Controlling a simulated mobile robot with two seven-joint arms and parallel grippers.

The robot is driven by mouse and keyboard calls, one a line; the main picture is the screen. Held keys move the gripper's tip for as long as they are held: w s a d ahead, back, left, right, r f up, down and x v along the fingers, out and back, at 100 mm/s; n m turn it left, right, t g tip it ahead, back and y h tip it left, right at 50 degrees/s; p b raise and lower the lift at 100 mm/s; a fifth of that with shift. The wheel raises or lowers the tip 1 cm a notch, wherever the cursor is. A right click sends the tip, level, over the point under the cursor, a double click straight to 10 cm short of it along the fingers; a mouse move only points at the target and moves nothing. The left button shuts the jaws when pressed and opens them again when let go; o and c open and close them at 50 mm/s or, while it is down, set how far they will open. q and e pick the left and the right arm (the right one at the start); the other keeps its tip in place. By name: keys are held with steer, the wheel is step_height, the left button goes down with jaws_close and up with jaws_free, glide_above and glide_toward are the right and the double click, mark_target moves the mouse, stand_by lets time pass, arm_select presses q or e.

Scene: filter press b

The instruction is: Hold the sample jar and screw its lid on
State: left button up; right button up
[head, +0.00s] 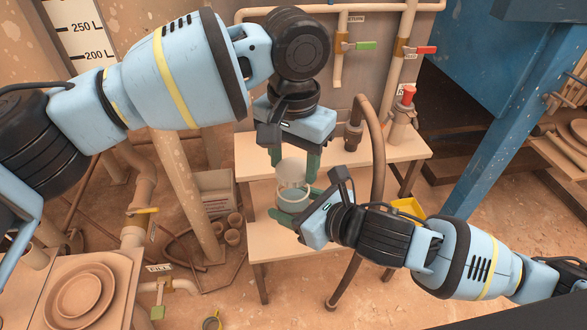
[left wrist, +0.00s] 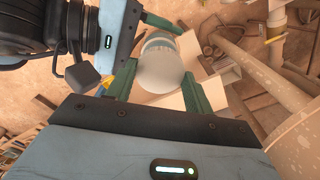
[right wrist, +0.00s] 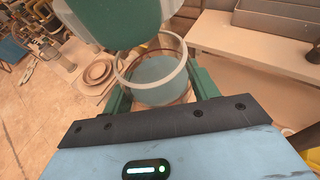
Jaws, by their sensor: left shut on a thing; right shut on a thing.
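The sample jar (head: 293,198), a clear cylinder with pale teal contents, is between the green fingers of my right gripper (head: 291,208), above the lower bench. In the right wrist view the jar (right wrist: 160,82) shows an open rim, and the right gripper (right wrist: 160,95) is shut on its sides. My left gripper (head: 295,163) points down above the jar, shut on the whitish lid (head: 291,170). The lid (left wrist: 160,72) also shows between the fingers of the left gripper (left wrist: 160,90), with the jar beyond it. In the right wrist view a left finger hides the lid.
The pale bench (head: 390,150) stands behind and below the grippers. A curved brown pipe (head: 378,150) rises close to the right of the jar. A yellow tray (head: 408,208) is partly behind my right arm.

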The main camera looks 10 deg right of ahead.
arm_select(q)
steer(key=shift+f, duration=0.9)
steer(key=shift+f, duration=0.55)
stand_by(0.4)
